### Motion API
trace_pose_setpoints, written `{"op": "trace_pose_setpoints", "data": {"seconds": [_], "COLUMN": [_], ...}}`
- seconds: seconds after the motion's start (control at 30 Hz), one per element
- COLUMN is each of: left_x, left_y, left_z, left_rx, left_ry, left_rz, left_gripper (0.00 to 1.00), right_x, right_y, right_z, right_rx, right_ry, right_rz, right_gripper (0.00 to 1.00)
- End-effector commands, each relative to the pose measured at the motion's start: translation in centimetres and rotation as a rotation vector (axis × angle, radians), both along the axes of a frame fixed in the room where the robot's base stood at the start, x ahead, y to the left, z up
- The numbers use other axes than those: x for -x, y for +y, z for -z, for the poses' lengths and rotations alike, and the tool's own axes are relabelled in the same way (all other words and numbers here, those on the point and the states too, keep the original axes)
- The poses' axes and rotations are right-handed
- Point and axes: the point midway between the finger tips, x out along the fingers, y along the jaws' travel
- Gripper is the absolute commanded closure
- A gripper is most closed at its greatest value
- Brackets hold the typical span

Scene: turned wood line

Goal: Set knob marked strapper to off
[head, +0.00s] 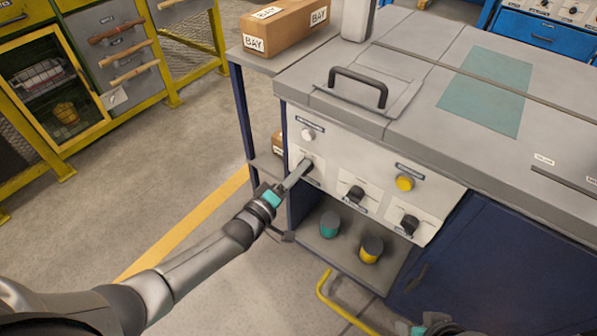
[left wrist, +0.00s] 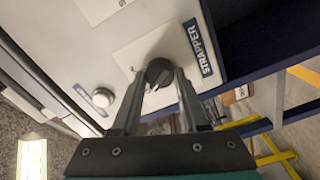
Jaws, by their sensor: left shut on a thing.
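The strapper knob (left wrist: 158,73) is a dark round knob on a pale plate, with a blue STRAPPER label (left wrist: 201,47) beside it in the left wrist view. A light mark shows on the knob's rim, between my fingers; the position lettering is too small to read. My left gripper (head: 300,171) reaches the front panel at its left end in the head view. Its two fingers are shut on the knob, one on each side, and hide most of it in the head view. Part of my right arm (head: 435,324) shows at the bottom edge; its fingers cannot be made out.
The panel (head: 333,171) also carries two other dark knobs (head: 355,193) (head: 409,224), a white button (head: 308,134) and a yellow button (head: 404,183). Below, a teal-topped can (head: 330,224) and a yellow-banded can (head: 371,249) stand on a shelf. A black handle (head: 358,87) rises from the worktop.

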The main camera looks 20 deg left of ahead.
Motion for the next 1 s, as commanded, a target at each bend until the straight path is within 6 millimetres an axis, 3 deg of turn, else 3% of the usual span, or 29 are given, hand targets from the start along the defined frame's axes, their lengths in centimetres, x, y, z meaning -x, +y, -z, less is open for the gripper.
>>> {"op": "trace_pose_setpoints", "data": {"seconds": [0.5,0.53,0.8,1.0], "left_x": [0.04,0.04,0.02,0.02], "left_y": [0.00,0.00,-0.01,-0.02], "left_z": [0.06,0.06,0.04,0.02], "left_rx": [0.022,0.022,0.020,0.020], "left_ry": [0.009,0.009,0.008,0.007], "left_rz": [0.001,0.000,0.000,0.000], "left_gripper": [1.00,0.55,0.26,0.26], "right_x": [0.01,0.01,0.03,0.03], "right_y": [0.00,0.00,0.00,0.01], "right_z": [-0.08,-0.08,-0.08,-0.08], "right_rx": [0.000,0.000,0.000,0.000], "right_ry": [0.000,0.000,0.000,0.000], "right_rz": [0.000,0.000,0.000,0.000], "right_gripper": [0.50,0.50,0.50,0.50]}}
